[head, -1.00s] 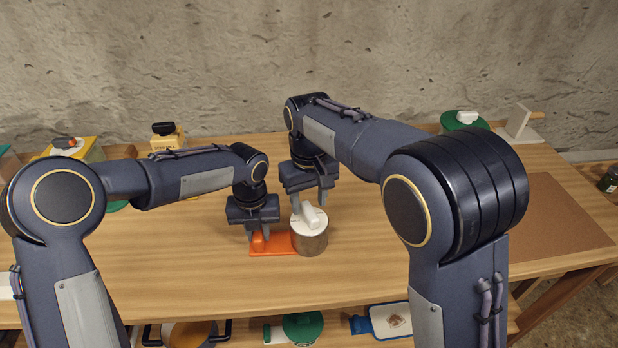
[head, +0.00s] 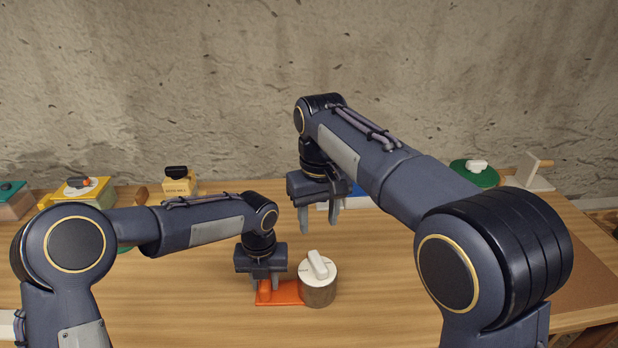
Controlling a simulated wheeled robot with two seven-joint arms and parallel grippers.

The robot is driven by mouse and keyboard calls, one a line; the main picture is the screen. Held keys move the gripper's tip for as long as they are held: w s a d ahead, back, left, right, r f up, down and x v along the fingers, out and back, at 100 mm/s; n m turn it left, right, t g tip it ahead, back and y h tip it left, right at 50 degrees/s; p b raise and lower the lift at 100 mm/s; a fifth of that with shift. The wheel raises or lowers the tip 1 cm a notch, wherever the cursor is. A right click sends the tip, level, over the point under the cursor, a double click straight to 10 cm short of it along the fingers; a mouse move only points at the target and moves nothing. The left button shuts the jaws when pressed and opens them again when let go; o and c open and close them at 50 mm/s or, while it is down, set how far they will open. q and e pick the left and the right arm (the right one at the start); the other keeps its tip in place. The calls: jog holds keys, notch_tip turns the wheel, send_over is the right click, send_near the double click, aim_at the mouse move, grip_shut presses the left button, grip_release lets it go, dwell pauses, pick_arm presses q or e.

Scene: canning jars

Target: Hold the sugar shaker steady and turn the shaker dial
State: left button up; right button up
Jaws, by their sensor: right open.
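The sugar shaker (head: 319,292) is a brownish metallic cylinder standing upright on the table, joined to a flat orange base (head: 290,298) on its left. Its white top carries a raised white dial (head: 318,264), with the bar running slightly slanted. My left gripper (head: 264,286) points down at the orange base, its fingers on either side of the orange upright grip, shut on it. My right gripper (head: 320,224) is open and empty, above and behind the dial, clear of it.
A yellow box with a dial (head: 82,190) and a small yellow container with a black top (head: 178,183) stand back left. A green round item (head: 473,173) and a white stand (head: 532,172) are back right. The table front (head: 200,305) is clear.

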pick_arm(q)
jog(key=o, duration=0.3)
jog(key=shift+o, duration=0.2)
